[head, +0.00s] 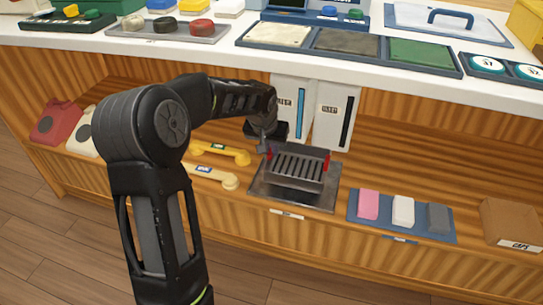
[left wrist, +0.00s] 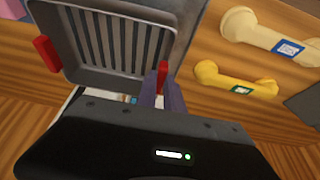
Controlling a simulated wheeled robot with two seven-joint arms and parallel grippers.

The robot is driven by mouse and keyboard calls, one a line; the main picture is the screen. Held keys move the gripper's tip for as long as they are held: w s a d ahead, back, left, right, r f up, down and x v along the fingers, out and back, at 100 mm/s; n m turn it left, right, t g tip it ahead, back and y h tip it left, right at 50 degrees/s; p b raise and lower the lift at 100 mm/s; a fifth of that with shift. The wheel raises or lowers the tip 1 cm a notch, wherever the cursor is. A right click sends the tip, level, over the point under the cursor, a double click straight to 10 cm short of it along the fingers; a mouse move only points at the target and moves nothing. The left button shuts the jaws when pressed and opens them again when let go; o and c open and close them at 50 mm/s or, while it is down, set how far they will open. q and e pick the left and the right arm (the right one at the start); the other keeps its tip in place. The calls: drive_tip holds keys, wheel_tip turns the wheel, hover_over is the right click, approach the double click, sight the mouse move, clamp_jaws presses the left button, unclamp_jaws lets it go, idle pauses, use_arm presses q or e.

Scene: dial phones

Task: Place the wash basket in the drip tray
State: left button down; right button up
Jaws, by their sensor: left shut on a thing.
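The wash basket (head: 296,170) is a grey slotted basket with red handles at its two ends. It is over the drip tray (head: 268,196), a flat dark metal tray on the lower shelf, and looks within its outline. I cannot tell whether it rests on the tray or hangs just above it. My left gripper (head: 266,150) is shut on the basket's left red handle in the head view. In the left wrist view the basket (left wrist: 112,50) fills the upper left, with one red handle between the fingers (left wrist: 162,88). My right gripper is not in view.
The white countertop (head: 220,50) overhangs the shelf.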

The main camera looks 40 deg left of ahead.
use_arm(q)
drive_tip(key=shift+w+a, duration=0.1)
drive_tip(key=shift+w, duration=0.2)
wheel_tip(320, 180, down, 3)
drive_tip(key=shift+b, duration=1.15)
drive_tip(key=shift+f, duration=0.2)
drive_tip(key=shift+f, duration=0.2)
drive_tip(key=c, duration=1.5)
unclamp_jaws()
drive_tip(key=shift+r, duration=0.1)
